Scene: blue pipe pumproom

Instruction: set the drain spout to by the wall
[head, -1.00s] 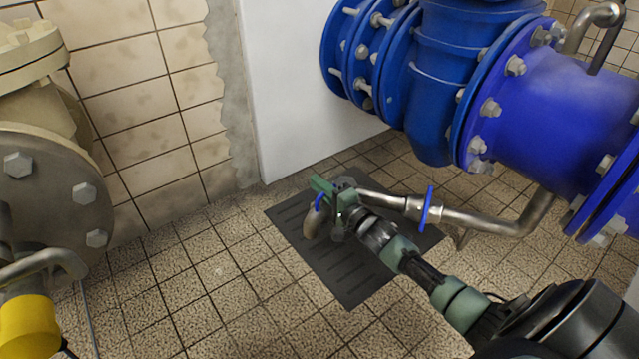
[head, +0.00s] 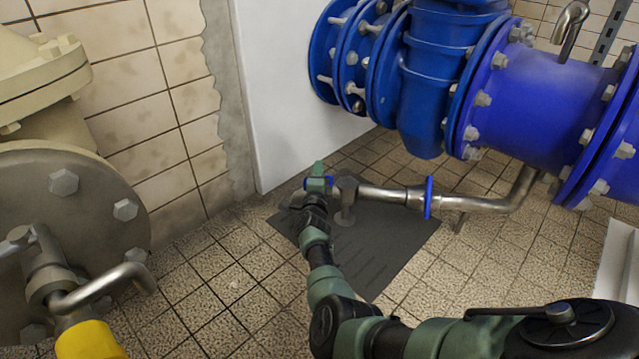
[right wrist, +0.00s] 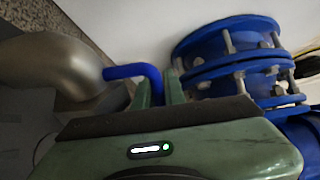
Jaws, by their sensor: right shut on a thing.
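The drain spout (head: 345,214) is a grey metal bend at the end of the low pipe, pointing down over the dark floor grate. In the right wrist view the spout (right wrist: 48,62) is a large curved pipe at left, with a blue handle (right wrist: 135,71) sticking out of its side. My right gripper (head: 318,178) is beside the spout, on its left. Its green fingers (right wrist: 160,88) are shut on the blue handle, which is mostly hidden in the head view. My left gripper is out of view.
The dark floor grate (head: 385,245) lies under the spout. The metal pipe (head: 470,203) with a blue flange runs right. Big blue valves and pipe (head: 540,105) stand behind. A white wall block (head: 285,100) is at the back, a grey flanged pipe (head: 60,235) at left.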

